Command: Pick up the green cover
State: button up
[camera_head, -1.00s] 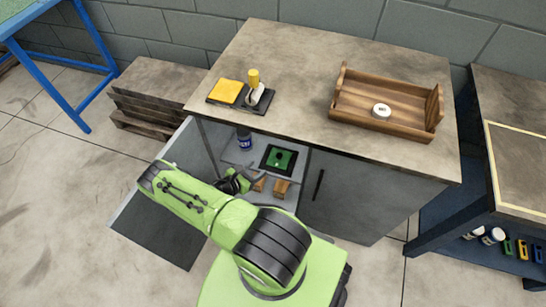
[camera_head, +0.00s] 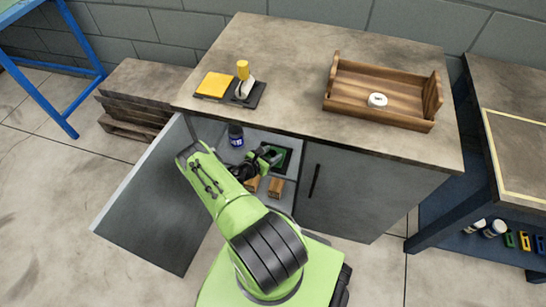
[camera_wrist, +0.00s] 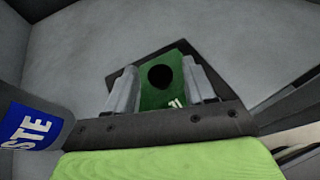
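The green cover (camera_wrist: 157,96) lies on a dark square base on the cabinet shelf; it has a round black spot and a small white mark. In the head view the cover (camera_head: 281,152) is partly hidden by my gripper (camera_head: 270,157). In the wrist view my gripper (camera_wrist: 163,90) is open, with one finger on each side of the cover. I cannot tell whether the fingers touch it.
A dark canister with a blue label (camera_head: 236,137) stands close left of my gripper. Wooden blocks (camera_head: 276,187) sit in front on the shelf. The open cabinet door (camera_head: 155,220) is left of my arm, and the worktop (camera_head: 300,110) overhangs the shelf.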

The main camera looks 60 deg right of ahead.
grip_shut()
